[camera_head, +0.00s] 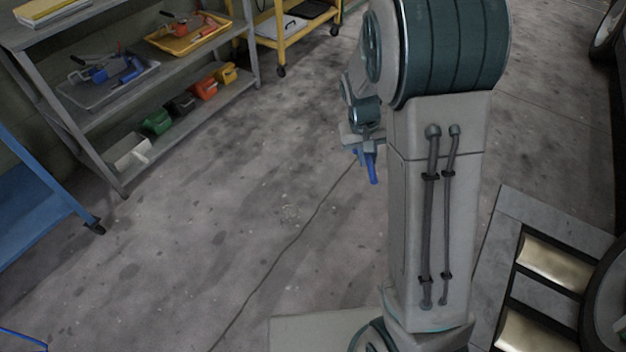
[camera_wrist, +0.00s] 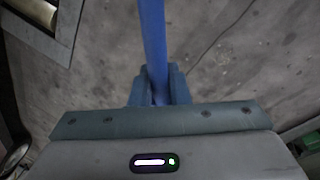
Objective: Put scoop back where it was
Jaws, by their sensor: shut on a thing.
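My gripper (camera_head: 361,151) is left of my arm column in the head view, above the open floor. It is shut on a blue thing (camera_head: 373,170) that points down from the jaws, probably the scoop. In the wrist view my gripper (camera_wrist: 159,92) has both fingers closed on a long blue bar (camera_wrist: 152,40), which runs up out of the picture. The far end of the blue thing is cut off there, and its scoop shape does not show clearly in either view.
A grey shelf (camera_head: 75,125) at upper left holds a grey tray (camera_head: 110,92), a yellow tray (camera_head: 190,38) and small coloured bins (camera_head: 205,88). A blue cart (camera_head: 40,195) stands at left. Rollers (camera_head: 555,262) lie at lower right. The middle floor is clear except for a thin cable.

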